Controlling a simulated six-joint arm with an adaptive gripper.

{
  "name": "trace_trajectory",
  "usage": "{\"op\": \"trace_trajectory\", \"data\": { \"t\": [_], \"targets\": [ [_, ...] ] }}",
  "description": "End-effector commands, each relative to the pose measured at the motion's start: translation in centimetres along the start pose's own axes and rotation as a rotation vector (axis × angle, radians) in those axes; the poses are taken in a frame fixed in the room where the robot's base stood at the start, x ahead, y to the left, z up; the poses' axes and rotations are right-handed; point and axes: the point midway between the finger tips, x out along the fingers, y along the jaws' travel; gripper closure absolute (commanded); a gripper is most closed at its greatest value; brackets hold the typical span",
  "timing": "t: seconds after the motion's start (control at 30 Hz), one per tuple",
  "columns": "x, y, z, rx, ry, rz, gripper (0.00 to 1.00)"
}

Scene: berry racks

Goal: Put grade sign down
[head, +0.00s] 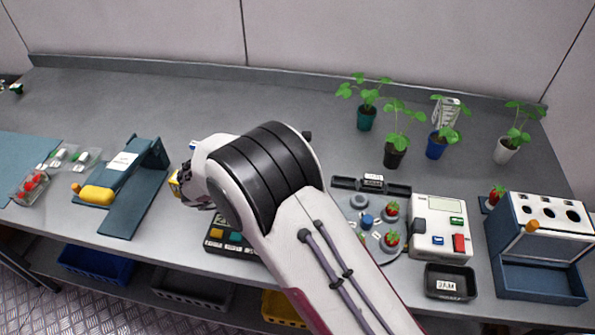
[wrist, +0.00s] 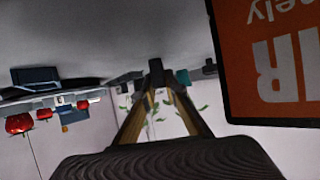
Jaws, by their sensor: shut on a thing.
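My gripper (head: 190,188) is at the left end of my arm in the head view, above the front half of the bench. In the wrist view the fingers of my gripper (wrist: 156,80) meet at dark tips. They are shut on the grade sign, but the hold itself is hard to make out. A yellow-and-dark piece (head: 175,185) shows beside the gripper in the head view. A dark-edged orange sign face (wrist: 270,60) with upside-down letters fills the upper right of the wrist view, close to the camera. My arm hides part of the bench.
A blue stand (head: 136,190) with a yellow handle is left. A white device (head: 441,245), dark tray (head: 451,271) and blue rack (head: 540,276) are right. Potted plants (head: 366,118) stand behind. The back left bench is clear.

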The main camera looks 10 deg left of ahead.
Motion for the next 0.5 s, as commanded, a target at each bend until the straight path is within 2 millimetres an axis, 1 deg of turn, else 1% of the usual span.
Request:
{"op": "trace_trajectory", "data": {
  "t": [0.03, 0.1, 0.5],
  "targets": [
    [0.03, -0.01, 0.07, 0.0, 0.0, 0.0, 0.86],
    [0.02, -0.01, 0.04, 0.0, 0.0, 0.0, 0.71],
    [-0.04, -0.01, -0.08, 0.0, 0.0, 0.0, 0.71]
  ]
}}
